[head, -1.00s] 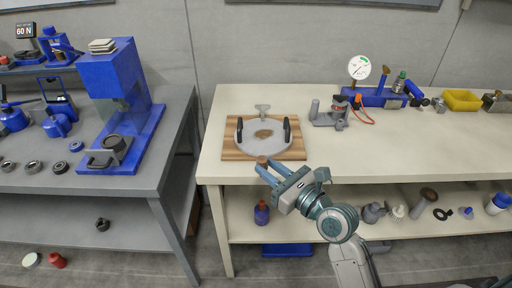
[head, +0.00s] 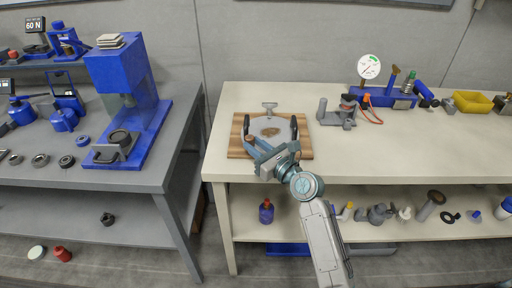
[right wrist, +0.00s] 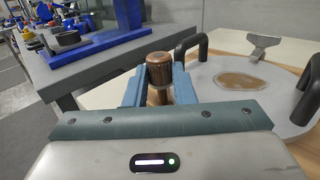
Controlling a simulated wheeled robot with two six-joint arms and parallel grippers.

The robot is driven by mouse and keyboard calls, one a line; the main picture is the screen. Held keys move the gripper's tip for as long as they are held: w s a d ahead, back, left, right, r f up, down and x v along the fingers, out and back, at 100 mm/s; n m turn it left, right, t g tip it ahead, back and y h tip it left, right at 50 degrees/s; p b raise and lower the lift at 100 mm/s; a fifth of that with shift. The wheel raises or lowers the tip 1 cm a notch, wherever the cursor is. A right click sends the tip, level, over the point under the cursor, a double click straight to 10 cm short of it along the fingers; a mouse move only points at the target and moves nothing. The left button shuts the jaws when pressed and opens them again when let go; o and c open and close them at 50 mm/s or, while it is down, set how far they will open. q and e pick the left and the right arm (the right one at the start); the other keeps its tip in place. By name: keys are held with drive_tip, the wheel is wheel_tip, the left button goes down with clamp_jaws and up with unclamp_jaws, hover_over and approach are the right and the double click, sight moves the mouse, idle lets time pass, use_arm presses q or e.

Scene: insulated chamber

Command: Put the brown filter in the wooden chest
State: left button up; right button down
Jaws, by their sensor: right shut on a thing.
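The brown filter (right wrist: 159,72), a small brown cylinder with a ribbed top, stands upright between the blue fingers of my right gripper (right wrist: 158,88) in the right wrist view. The gripper is shut on it. In the head view my right gripper (head: 254,146) is over the front-left part of the wooden chest (head: 238,148), and the filter is hard to make out there. The chest shows as a square wooden top with a round grey lid (head: 278,125). The lid has two black handles and a brown patch, also visible in the right wrist view (right wrist: 240,82). My left gripper is not in view.
A grey metal latch (head: 269,106) stands behind the lid. A grey clamp (head: 337,117) and a blue gauge stand (head: 385,98) are to the right on the cream bench (head: 400,150). A blue press (head: 130,100) stands on the grey table at left.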

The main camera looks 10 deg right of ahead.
drive_tip(key=shift+f, duration=0.2)
drive_tip(key=c, duration=1.2)
unclamp_jaws()
drive_tip(key=shift+r, duration=0.1)
